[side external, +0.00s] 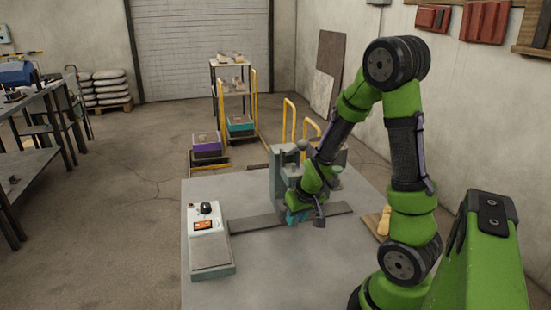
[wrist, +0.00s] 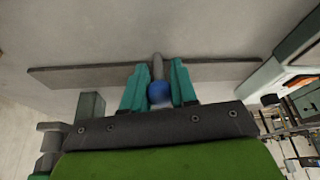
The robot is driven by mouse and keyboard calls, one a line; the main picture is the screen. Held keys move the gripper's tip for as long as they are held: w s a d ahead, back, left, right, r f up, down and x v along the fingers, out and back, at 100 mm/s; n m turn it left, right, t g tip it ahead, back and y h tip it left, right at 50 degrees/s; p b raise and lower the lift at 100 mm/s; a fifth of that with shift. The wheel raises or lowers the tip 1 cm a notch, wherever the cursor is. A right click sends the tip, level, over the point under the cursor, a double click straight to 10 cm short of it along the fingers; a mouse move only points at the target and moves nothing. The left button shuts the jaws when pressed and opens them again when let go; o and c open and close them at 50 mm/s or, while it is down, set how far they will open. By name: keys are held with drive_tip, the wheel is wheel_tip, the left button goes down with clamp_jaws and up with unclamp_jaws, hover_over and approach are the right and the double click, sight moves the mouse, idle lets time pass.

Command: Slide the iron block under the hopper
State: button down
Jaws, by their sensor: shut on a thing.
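My gripper (side external: 297,216) is low over the table, at the flat grey strip. In the wrist view its teal fingers (wrist: 157,67) close around a blue ball-shaped knob (wrist: 159,93) with a grey rounded stem (wrist: 157,66) beyond it. I cannot tell whether this knob belongs to the iron block, and no separate block is clear to me. A grey-blue upright structure (side external: 283,162), perhaps the hopper, stands just behind my gripper, partly hidden by my arm. A similar grey-green post (wrist: 91,106) shows at left in the wrist view.
The flat strip (side external: 252,223) crosses the table (side external: 290,280); it also shows in the wrist view (wrist: 80,75). A white console (side external: 207,238) with a black knob and orange display stands at the table's left. The front middle of the table is clear.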

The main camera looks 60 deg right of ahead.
drive_tip(key=shift+s+d+f, duration=0.15)
drive_tip(key=shift+s+d, duration=0.15)
drive_tip(key=shift+s, duration=0.4)
drive_tip(key=c, duration=1.3)
unclamp_jaws()
drive_tip(key=o, duration=0.3)
drive_tip(key=shift+w, duration=0.1)
drive_tip(key=shift+a+r, duration=0.1)
drive_tip(key=shift+r, duration=0.65)
drive_tip(key=v, duration=1.5)
drive_tip(key=shift+s+r, duration=0.25)
